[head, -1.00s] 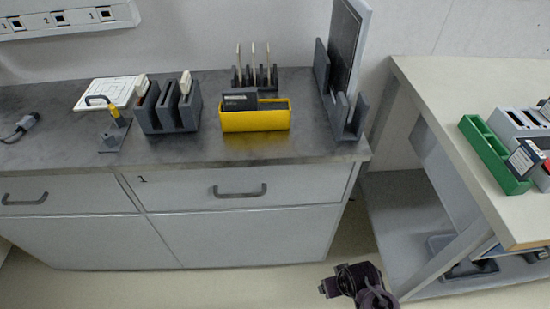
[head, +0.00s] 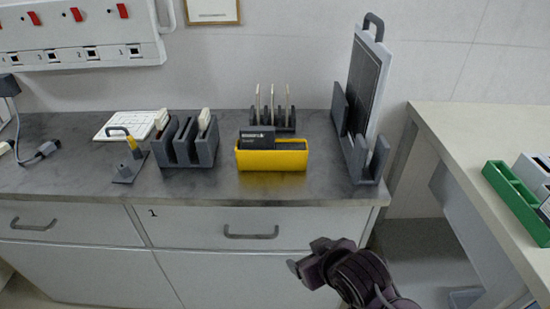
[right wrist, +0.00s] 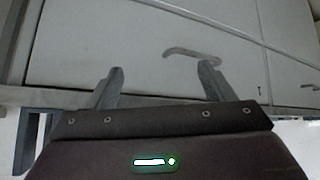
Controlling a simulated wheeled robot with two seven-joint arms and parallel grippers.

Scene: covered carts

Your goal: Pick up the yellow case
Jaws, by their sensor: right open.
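The yellow case (head: 272,160) is an open-topped box on the grey countertop (head: 90,187), near its front edge. A dark grey block with white lettering (head: 257,147) stands in its left part. My right gripper (head: 297,268) is low in front of the cabinet drawers, below and apart from the yellow case. In the right wrist view, my right gripper (right wrist: 160,82) has its two fingers wide apart with nothing between them, facing the cabinet front. My left gripper is not in view.
A grey slotted holder (head: 186,148) stands left of the case. A rack with upright pale plates (head: 272,115) is behind it. A tall panel in a grey stand (head: 362,110) is to the right. A side table with a green tray (head: 515,200) is at far right.

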